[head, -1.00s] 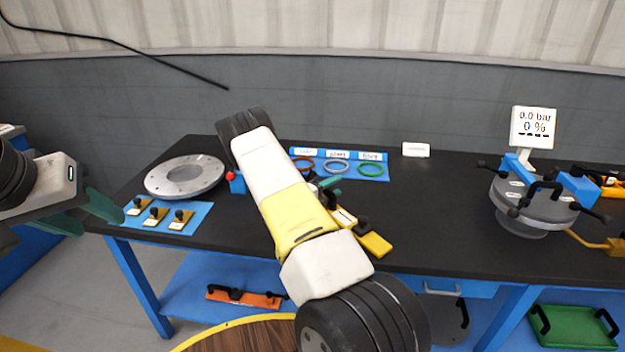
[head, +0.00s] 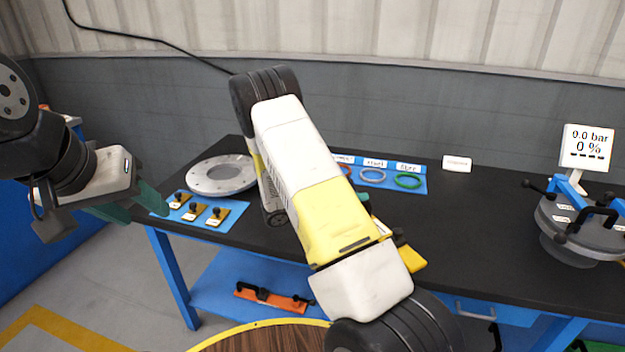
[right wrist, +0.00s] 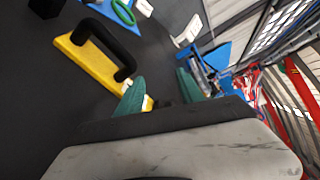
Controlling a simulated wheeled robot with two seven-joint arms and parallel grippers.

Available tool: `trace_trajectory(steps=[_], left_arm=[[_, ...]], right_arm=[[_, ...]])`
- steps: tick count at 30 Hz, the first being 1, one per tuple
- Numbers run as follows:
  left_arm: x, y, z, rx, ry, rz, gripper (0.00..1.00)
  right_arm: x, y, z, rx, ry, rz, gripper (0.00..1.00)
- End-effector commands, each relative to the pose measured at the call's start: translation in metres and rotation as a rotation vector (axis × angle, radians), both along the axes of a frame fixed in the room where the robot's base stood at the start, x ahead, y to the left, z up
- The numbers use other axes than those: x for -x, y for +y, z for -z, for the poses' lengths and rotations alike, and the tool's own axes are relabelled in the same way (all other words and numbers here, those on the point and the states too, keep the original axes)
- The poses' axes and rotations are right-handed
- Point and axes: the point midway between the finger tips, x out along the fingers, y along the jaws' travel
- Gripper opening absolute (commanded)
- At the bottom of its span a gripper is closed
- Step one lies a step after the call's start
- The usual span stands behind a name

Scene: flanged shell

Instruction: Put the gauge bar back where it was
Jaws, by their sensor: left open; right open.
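A yellow bar with a black handle lies on the black table; I cannot tell for sure that it is the gauge bar. In the head view its end (head: 413,259) shows beyond my right arm, which hides the rest. In the right wrist view the yellow bar (right wrist: 90,58) lies just beyond my right gripper (right wrist: 161,92), whose green fingers are apart with nothing clearly between them. In the head view that gripper is mostly hidden behind my arm. My left gripper (head: 135,206) is open and empty, left of the table's front left corner.
An orange bar with black handles (head: 271,298) lies on the lower shelf. A grey flange ring (head: 221,175), a blue mat with small yellow pieces (head: 226,220), coloured rings on a blue board (head: 420,184), and a lidded vessel (head: 575,240) with a display stand on the table (head: 480,230).

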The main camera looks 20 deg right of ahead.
Motion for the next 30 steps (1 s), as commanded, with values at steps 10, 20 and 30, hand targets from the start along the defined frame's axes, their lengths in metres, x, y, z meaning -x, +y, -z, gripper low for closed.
trace_trajectory(steps=[10, 20, 30], left_arm=[[0.000, 0.000, 0.000, 0.000, 0.000, 0.000, 0.48], [0.000, 0.000, 0.000, 0.000, 0.000, 0.000, 0.48], [0.000, 0.000, 0.000, 0.000, 0.000, 0.000, 0.48]], right_arm=[[0.097, 0.022, -0.083, -0.513, -0.746, 0.634, 0.44], [0.169, 0.090, -0.154, -0.898, -1.353, 1.313, 0.44], [0.228, 0.161, -0.227, -1.191, -1.729, 2.088, 0.44]])
